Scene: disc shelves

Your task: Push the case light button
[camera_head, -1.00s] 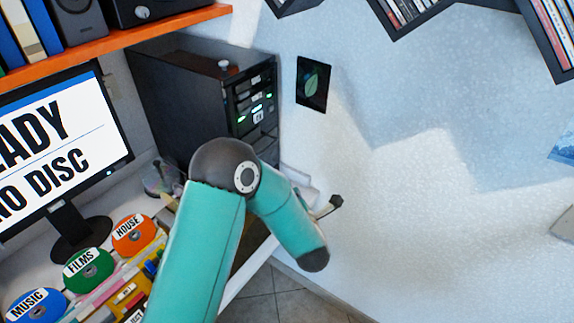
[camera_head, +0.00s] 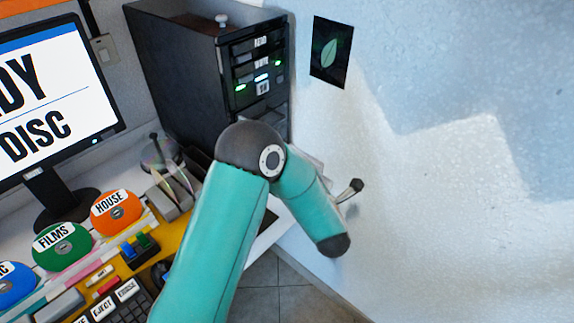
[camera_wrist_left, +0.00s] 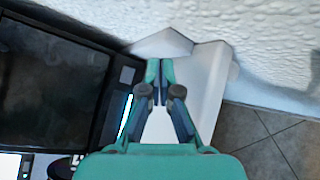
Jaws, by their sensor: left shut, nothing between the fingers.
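The black computer case (camera_head: 180,75) stands on the desk against the wall, with lit green and white lights on its front drive bays (camera_head: 258,75). A small pale round knob (camera_head: 222,20) sits on top of the case; I cannot tell whether it is the light button. My left arm, teal, crosses in front of the case's lower part in the head view; its fingers cannot be made out there. In the left wrist view my left gripper (camera_wrist_left: 158,88) is shut and empty above a white surface. A large dark panel stands to its left. My right gripper is not in view.
A monitor (camera_head: 40,95) stands left of the case. Labelled discs, such as the orange HOUSE disc (camera_head: 117,212), and a keyboard (camera_head: 125,305) lie on the desk. A leaf poster (camera_head: 331,52) hangs on the wall. Floor tiles (camera_wrist_left: 265,135) show past the white surface's edge.

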